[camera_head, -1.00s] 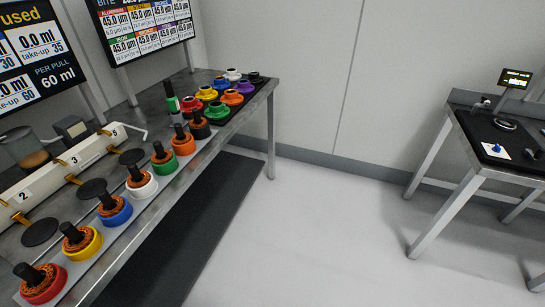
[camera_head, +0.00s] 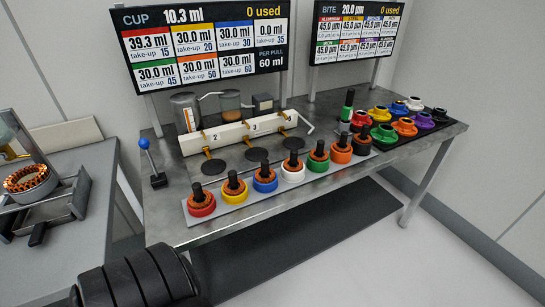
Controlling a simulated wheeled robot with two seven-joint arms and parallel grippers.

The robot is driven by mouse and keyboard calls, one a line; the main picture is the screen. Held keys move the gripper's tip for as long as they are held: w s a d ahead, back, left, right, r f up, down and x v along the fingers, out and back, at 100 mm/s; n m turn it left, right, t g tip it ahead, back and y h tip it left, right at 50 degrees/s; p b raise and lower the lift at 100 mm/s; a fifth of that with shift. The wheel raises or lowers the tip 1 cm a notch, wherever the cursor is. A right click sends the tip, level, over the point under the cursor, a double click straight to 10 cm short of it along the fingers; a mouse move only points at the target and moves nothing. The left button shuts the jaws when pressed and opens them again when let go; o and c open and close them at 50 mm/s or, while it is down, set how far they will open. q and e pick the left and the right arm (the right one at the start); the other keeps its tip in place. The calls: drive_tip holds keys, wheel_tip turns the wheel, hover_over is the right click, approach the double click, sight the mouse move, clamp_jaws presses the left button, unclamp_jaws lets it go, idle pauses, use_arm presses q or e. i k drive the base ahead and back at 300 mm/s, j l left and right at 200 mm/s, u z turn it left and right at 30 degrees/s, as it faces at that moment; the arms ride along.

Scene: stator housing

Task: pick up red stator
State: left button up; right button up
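The red stator (camera_head: 202,204) stands at the left end of a row of stators on a pale strip along the front of the metal table. It has a red base ring, a copper-orange winding and a black upright post. The yellow stator (camera_head: 234,190) stands just to its right. No gripper shows in the head view. A black ribbed part at the bottom left, in front of the table, looks like part of my own arm or body.
The metal table (camera_head: 345,185) also carries blue, white, green, orange and black stators, a dispenser with black round pads, and coloured housings (camera_head: 403,126) at right. A blue-knobbed lever (camera_head: 145,144) stands at left. A grey side table (camera_head: 85,165) holds another stator. Floor is clear at right.

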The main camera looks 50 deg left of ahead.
sight(199, 194)
drive_tip(key=u, duration=0.5)
drive_tip(key=k+u, duration=0.1)
drive_tip(key=u, duration=0.35)
drive_tip(key=j+u, duration=0.1)
drive_tip(key=u, duration=0.4)
drive_tip(key=k+u, duration=0.1)
drive_tip(key=u, duration=0.4)
drive_tip(key=l+z, duration=0.75)
drive_tip(key=l, duration=0.25)
